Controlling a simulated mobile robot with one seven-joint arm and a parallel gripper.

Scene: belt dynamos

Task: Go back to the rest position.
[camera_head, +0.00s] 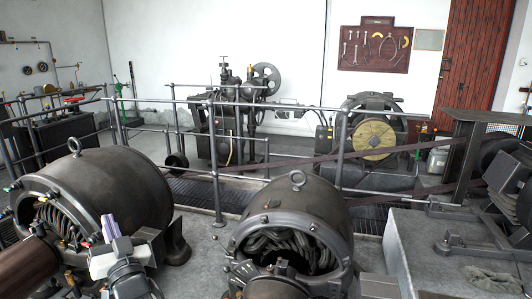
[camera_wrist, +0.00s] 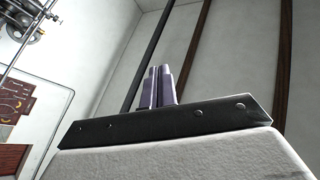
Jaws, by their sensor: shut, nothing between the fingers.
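My gripper (camera_head: 110,227) shows at the lower left of the head view, in front of the large left dynamo (camera_head: 110,185). Its purple fingers point upward. In the wrist view my gripper (camera_wrist: 159,72) has its two fingers together with nothing between them. The wrist view looks up toward the wall and ceiling, and no object is near the fingertips. Part of my arm is cut off by the bottom edge of the head view.
A second dynamo (camera_head: 300,210) with an open front stands at the centre right. A grey concrete block (camera_head: 420,250) is at the right. Metal railings (camera_head: 214,160) and a belt run behind them. A tool board (camera_head: 376,48) hangs on the far wall. Some floor is clear between the dynamos.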

